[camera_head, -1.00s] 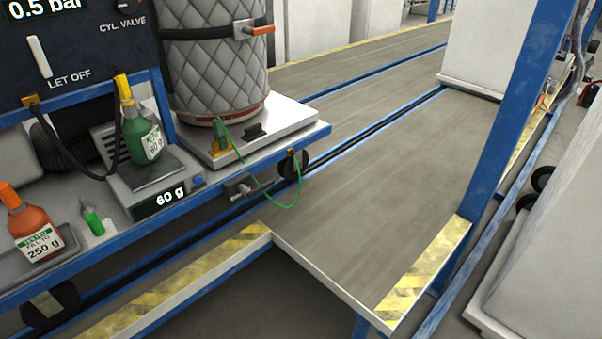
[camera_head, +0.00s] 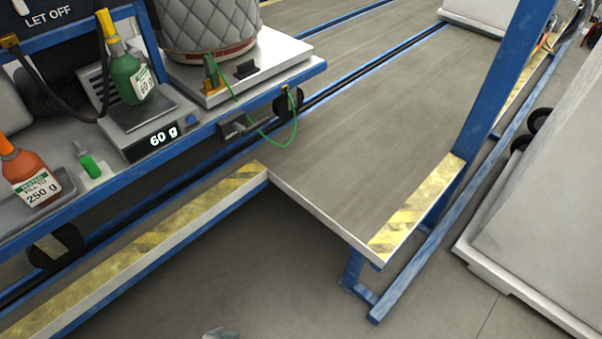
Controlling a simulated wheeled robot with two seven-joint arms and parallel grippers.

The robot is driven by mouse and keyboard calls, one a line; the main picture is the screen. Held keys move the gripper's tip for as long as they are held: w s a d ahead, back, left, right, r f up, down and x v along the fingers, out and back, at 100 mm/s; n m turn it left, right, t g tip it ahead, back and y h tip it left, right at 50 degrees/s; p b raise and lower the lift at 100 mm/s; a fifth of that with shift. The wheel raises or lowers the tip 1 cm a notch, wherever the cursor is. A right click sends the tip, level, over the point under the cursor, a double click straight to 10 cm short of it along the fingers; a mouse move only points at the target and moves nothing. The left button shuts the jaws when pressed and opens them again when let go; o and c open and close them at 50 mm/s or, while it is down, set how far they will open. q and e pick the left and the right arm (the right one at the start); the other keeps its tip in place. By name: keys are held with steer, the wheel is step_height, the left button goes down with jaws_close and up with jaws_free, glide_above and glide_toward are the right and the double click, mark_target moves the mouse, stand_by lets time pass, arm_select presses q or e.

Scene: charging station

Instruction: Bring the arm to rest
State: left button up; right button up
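Neither of my grippers can be made out in the head view. Only a small grey piece shows at the bottom edge, too little to tell what it is. A green bottle (camera_head: 128,78) with a yellow top stands on a scale (camera_head: 150,130) reading 60 g, with a dark hose at its top. An orange bottle (camera_head: 27,178) labelled 250 g stands at the far left.
A quilted grey cylinder (camera_head: 205,30) stands on a white platform (camera_head: 285,55) on the blue bench. A blue post (camera_head: 508,75) rises at the right, beside a grey block on a pallet (camera_head: 520,285). The grey floor (camera_head: 290,270) in front is clear.

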arm_select(q)
steer(key=s+d+f+t, duration=0.1)
steer(key=s+f, duration=0.2)
steer(key=f, duration=0.9)
steer(key=shift+s+d+h, duration=0.15)
steer(key=shift+d+h, duration=0.1)
steer(key=shift+h, duration=0.05)
steer(key=shift+a, duration=0.1)
